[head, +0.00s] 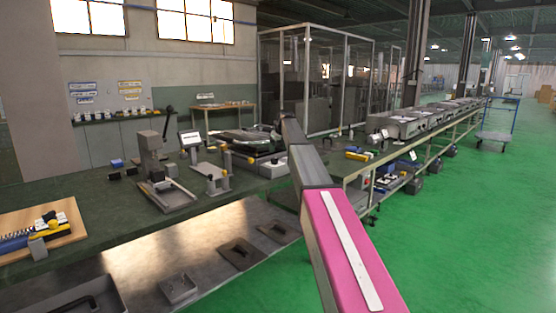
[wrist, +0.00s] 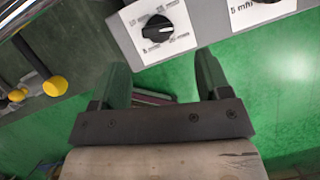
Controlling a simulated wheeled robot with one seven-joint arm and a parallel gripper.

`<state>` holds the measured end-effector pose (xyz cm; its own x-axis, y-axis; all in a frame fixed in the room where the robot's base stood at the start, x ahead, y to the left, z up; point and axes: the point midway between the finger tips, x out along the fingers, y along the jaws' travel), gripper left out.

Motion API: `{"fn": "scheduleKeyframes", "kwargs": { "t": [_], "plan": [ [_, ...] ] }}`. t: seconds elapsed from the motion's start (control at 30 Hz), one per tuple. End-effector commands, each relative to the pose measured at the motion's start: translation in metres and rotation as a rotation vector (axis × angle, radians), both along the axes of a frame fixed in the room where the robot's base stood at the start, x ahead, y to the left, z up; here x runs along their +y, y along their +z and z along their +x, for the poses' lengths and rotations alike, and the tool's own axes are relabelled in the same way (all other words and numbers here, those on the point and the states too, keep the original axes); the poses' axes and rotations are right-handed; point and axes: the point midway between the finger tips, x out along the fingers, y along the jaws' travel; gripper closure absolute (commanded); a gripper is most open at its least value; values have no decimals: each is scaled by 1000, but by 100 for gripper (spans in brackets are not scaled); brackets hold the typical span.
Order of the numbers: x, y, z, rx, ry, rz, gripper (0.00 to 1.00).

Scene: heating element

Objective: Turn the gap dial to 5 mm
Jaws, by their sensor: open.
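The dial (wrist: 158,28) is a round black knob with a pale pointer line. It sits on a white scale plate (wrist: 135,18) on a grey panel, at the top of the wrist view. The scale's small print is too blurred to read.
In the head view, a dark green bench (head: 115,205) holds several fixtures, including a lever press (head: 155,165). A long conveyor line (head: 420,125) runs toward the back right. Yellow-ended rods (wrist: 54,86) are left of my gripper in the wrist view. Green floor (head: 470,220) is clear at right.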

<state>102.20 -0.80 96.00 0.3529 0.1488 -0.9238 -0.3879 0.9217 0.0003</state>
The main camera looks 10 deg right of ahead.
Motion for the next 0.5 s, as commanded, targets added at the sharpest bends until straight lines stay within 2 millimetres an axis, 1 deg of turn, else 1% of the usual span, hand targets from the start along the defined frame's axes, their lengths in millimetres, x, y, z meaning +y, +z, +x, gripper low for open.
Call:
{"fn": "scheduleKeyframes", "kwargs": {
  "t": [0.03, 0.1, 0.3, 0.4, 0.5],
  "plan": [
    [2, -9, 4, 1, 1, -1, 30],
    [4, -22, 9, 2, 1, 0, 30],
    [8, -50, 19, 2, 1, 0, 30],
    [10, -59, 23, 1, 2, 0, 30],
    [10, -64, 25, 0, 2, -1, 30]
  ]
}}
